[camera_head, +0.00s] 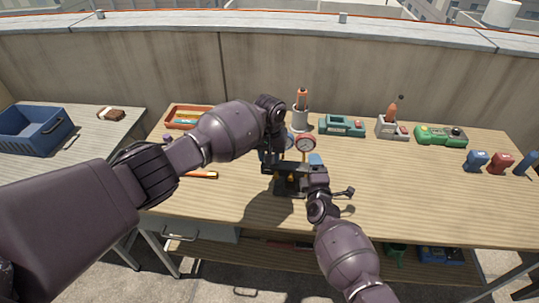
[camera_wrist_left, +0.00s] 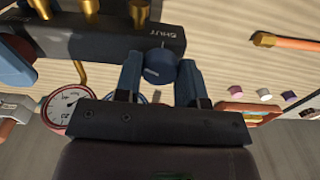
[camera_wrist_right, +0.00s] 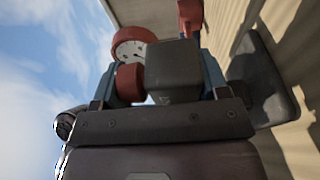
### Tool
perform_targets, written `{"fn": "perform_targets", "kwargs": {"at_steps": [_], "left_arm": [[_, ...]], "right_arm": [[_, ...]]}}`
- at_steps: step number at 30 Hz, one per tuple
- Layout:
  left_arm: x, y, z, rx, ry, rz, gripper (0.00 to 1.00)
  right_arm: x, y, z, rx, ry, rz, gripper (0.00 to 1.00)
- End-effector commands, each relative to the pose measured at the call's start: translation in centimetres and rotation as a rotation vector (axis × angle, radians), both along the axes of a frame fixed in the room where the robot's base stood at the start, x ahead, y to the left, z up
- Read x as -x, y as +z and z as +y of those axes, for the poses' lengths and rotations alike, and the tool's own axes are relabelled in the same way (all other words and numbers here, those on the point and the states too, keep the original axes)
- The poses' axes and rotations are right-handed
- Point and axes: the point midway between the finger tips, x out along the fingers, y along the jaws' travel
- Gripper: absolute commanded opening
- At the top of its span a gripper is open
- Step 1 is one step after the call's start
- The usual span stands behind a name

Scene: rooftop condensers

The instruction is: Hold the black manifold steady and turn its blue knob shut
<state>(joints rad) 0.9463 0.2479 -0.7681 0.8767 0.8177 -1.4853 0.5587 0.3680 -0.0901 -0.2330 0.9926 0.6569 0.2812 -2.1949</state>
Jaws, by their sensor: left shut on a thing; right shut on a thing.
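The black manifold (camera_head: 290,186) stands on the bench, with gauges on top and brass fittings. In the left wrist view its dark body (camera_wrist_left: 110,38) carries the word SHUT beside the blue knob (camera_wrist_left: 160,62). My left gripper (camera_wrist_left: 160,75) is shut on that knob, one finger on each side. In the head view my left arm hides most of it. My right gripper (camera_wrist_right: 160,72) is shut on the dark end of the manifold (camera_wrist_right: 175,70); a red knob (camera_wrist_right: 130,84) sits between its fingers too. In the head view my right gripper (camera_head: 316,165) is at the manifold's right end.
The red-rimmed gauge (camera_head: 305,143) stands up between my grippers. Behind are an orange tray (camera_head: 184,122), a grey holder (camera_head: 301,117) and a teal device (camera_head: 341,126). A green device (camera_head: 440,135) is farther right. The bench front on the right is clear.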

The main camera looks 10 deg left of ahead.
Motion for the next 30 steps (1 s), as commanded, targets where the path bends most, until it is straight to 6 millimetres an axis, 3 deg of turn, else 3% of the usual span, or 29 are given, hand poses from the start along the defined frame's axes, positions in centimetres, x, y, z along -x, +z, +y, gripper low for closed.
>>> {"fn": "perform_targets", "kwargs": {"at_steps": [30], "left_arm": [[-0.03, 0.06, -0.02, -0.001, -0.928, -0.001, 0.13]], "right_arm": [[0.04, -0.1, -0.01, -0.001, 0.0, 0.002, 0.06]]}}
